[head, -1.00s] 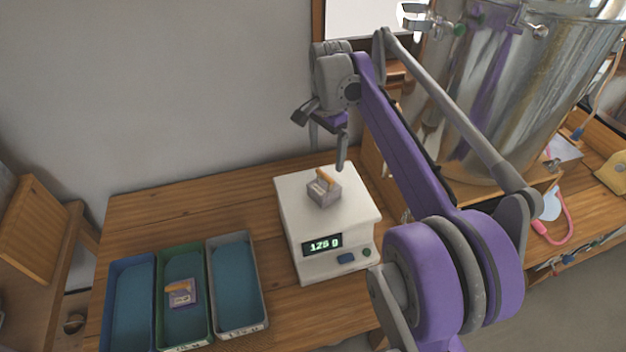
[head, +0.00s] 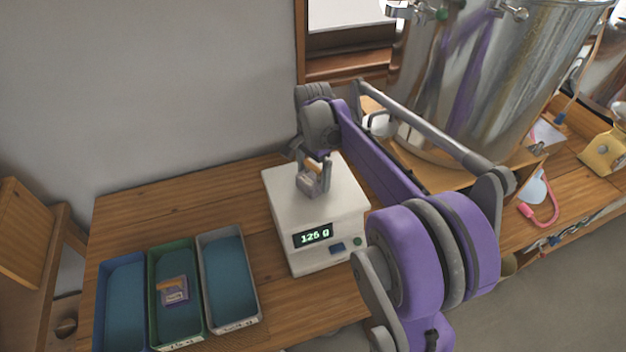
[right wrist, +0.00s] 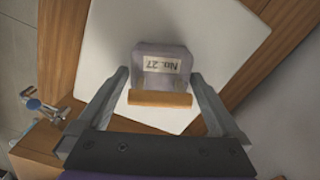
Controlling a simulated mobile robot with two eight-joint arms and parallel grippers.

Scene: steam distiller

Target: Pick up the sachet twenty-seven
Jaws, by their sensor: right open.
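The sachet twenty-seven (right wrist: 163,62) is a grey-purple packet with a label reading "No. 27" and an orange bar-shaped grip. It sits on the white scale (head: 283,208), whose display reads about 126 g. In the head view the sachet (head: 307,181) is partly hidden by my right gripper (head: 314,184). My right gripper is open, with its fingers on either side of the orange grip in the right wrist view (right wrist: 160,88). I cannot tell whether they touch it. My left gripper is not in view.
Left of the scale stand a blue tray (head: 104,270), a green tray (head: 155,325) and a grey tray (head: 252,300). Another sachet (head: 174,290) lies in the green tray. A large steel vessel (head: 500,80) stands at the right. Bare wood lies behind the trays.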

